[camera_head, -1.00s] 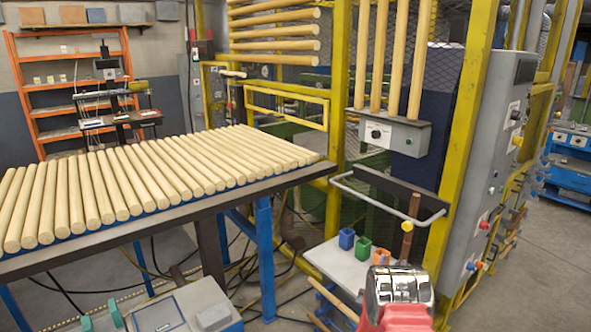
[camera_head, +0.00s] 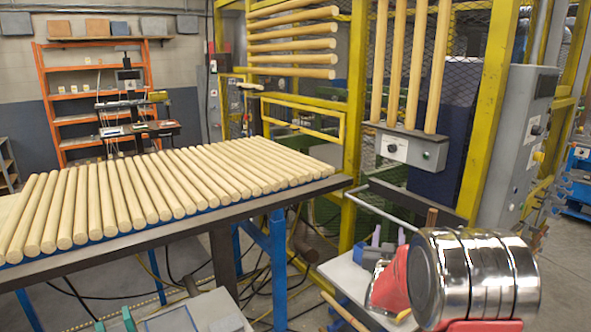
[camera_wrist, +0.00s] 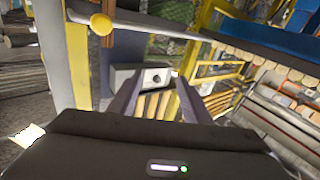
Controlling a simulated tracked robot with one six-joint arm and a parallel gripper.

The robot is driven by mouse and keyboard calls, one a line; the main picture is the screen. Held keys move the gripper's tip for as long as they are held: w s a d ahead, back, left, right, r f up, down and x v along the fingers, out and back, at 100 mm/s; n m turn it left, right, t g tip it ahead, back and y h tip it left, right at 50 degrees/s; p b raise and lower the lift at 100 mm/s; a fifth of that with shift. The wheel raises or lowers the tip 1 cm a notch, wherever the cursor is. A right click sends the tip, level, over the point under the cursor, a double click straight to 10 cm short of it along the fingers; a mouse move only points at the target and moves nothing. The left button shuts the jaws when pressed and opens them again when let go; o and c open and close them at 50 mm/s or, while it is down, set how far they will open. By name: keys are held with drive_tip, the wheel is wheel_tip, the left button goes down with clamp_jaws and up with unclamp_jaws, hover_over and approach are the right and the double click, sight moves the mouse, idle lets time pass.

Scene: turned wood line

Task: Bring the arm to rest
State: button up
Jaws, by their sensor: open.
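My gripper (camera_head: 389,235) is in the lower right of the body camera view, beyond my chrome and red arm links. Its two grey-purple fingers point up, apart, with nothing visible between them. In the wrist view my gripper (camera_wrist: 159,76) also shows two separated fingers over a dark palm with a small lit display. A grey control box (camera_wrist: 150,80) appears behind the gap between the fingers. The arm is held in front of a white shelf (camera_head: 345,275), and whether it touches the shelf cannot be told.
A table with a row of turned wooden rods (camera_head: 150,190) stands at the left. A yellow-framed mesh cage (camera_head: 355,120) rises behind, with a metal rail (camera_head: 385,208) on it. A grey cabinet (camera_head: 515,150) stands at the right. Open floor (camera_head: 560,260) lies at far right.

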drive_tip(key=s+a+r+n+g+y, duration=0.1)
drive_tip(key=s+a+r+g+y, duration=0.3)
drive_tip(key=s, duration=0.4)
drive_tip(key=s+a+r+n+g+y, duration=0.1)
drive_tip(key=s+a+r+y, duration=0.15)
drive_tip(key=s+a, duration=0.45)
drive_tip(key=s+f+g, duration=0.1)
drive_tip(key=s+g, duration=0.2)
drive_tip(key=s, duration=1.3)
drive_tip(key=s+a+f+g, duration=0.1)
drive_tip(key=s+g, duration=0.3)
drive_tip(key=s, duration=1.2)
drive_tip(key=shift+s+a+f+n, duration=0.2)
drive_tip(key=shift+s+f+n, duration=0.2)
drive_tip(key=shift+f, duration=0.35)
drive_tip(key=shift+w, duration=0.1)
